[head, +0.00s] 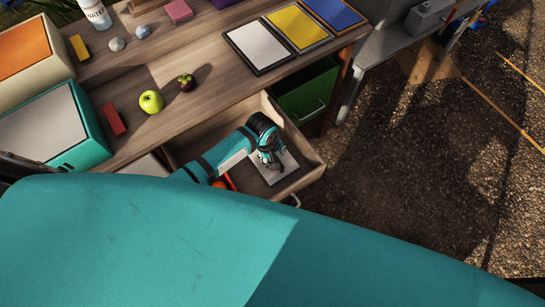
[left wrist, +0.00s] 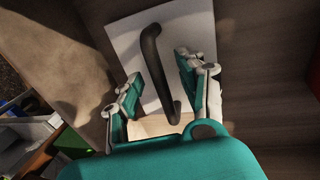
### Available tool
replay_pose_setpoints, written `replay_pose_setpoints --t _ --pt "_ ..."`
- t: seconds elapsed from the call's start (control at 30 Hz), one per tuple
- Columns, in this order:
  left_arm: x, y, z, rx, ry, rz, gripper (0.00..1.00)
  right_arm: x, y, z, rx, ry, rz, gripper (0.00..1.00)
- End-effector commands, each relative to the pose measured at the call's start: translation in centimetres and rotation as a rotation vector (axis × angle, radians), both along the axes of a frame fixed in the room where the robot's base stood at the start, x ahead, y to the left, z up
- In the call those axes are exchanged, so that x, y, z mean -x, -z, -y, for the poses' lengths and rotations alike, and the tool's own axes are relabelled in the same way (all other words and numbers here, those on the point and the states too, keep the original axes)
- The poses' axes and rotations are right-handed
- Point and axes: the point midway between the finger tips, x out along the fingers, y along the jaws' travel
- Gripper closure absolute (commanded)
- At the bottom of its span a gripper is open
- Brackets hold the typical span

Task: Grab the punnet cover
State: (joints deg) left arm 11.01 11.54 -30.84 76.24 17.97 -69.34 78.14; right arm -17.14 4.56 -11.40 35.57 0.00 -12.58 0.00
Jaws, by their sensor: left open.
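The punnet cover, a flat white panel (head: 289,166) with a dark bar handle (left wrist: 153,62), lies in the open wooden drawer (head: 312,176). In the left wrist view the cover (left wrist: 192,24) lies beneath the fingers. My left gripper (head: 271,164) is over the cover, inside the drawer. In the left wrist view my left gripper (left wrist: 158,68) is open, with one finger on each side of the handle and gaps between. The handle's lower end is near my palm. My right gripper is not in view.
The drawer walls stand close around my left arm. An orange-red object (head: 220,184) lies in the drawer beside my arm.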

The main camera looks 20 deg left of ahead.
Motion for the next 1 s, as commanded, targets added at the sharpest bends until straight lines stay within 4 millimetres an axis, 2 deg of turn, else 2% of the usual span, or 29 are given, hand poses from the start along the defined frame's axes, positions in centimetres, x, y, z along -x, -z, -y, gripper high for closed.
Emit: replay_pose_setpoints --t 0.27,0.6,1.0 --pt "-0.07 0.50 0.09 0.000 0.001 0.000 0.60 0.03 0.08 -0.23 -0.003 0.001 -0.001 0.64" --pt "-0.05 0.49 0.08 0.001 0.001 0.000 1.00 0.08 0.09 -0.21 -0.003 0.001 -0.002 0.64" --pt "-0.05 0.48 0.06 0.000 0.001 0.000 1.00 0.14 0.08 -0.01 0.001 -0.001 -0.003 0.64"
